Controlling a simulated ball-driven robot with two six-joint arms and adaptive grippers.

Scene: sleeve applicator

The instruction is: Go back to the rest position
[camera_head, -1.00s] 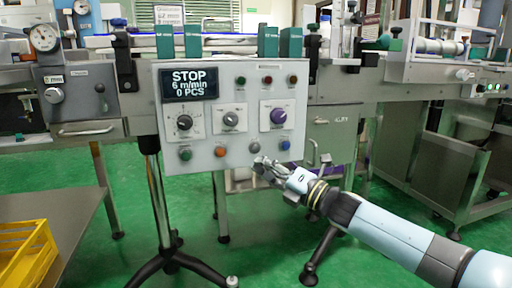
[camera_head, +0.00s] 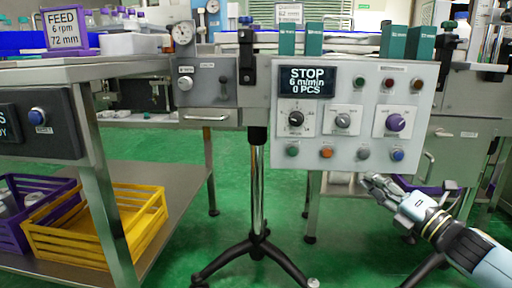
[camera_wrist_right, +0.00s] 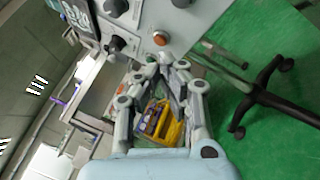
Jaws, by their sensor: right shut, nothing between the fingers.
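My right gripper (camera_head: 378,186) is shut and empty. It is just below the lower right part of the white control panel (camera_head: 350,138), apart from it, with its arm coming in from the lower right. In the right wrist view my gripper (camera_wrist_right: 163,62) shows its fingertips together, with the panel's knobs and an orange button (camera_wrist_right: 160,38) beyond them. The panel's display (camera_head: 307,81) reads STOP, 6 m/min, 0 PCS. My left gripper is not in view.
A black-footed stand (camera_head: 258,200) rises from the green floor. A yellow crate (camera_head: 100,235) and a purple crate (camera_head: 25,212) sit on a low shelf at left. A steel table (camera_head: 110,68) with a FEED sign (camera_head: 64,28) is above them. Open floor lies in front of the stand.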

